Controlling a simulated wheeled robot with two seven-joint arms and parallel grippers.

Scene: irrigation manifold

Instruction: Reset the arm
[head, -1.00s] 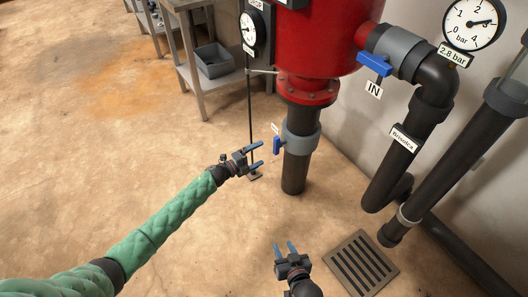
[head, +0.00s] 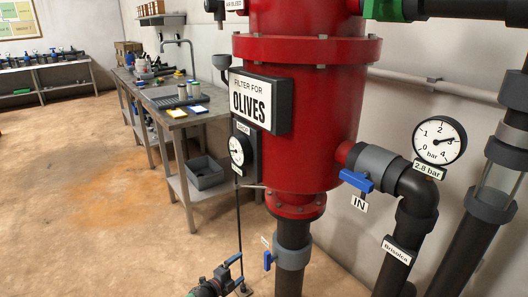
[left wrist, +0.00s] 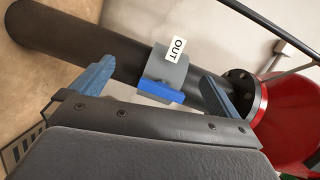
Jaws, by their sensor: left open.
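My left gripper (head: 239,271) is at the bottom of the head view, open and empty, just left of the outlet valve's blue handle (head: 267,260). In the left wrist view, the open jaws (left wrist: 160,70) have blue fingers apart. Between them in the picture show the grey valve body (left wrist: 168,68), its blue handle (left wrist: 160,92) and an OUT label (left wrist: 175,50). I see no clear contact with the handle. Most of my left arm is below the head picture. My right gripper is outside both current views.
The red filter tank (head: 315,130) stands close, with an IN valve handle (head: 356,181) and a pressure gauge (head: 439,141) at right. A workbench (head: 180,112) with a grey bin (head: 205,173) below stands behind left. The floor (head: 75,190) at left is clear.

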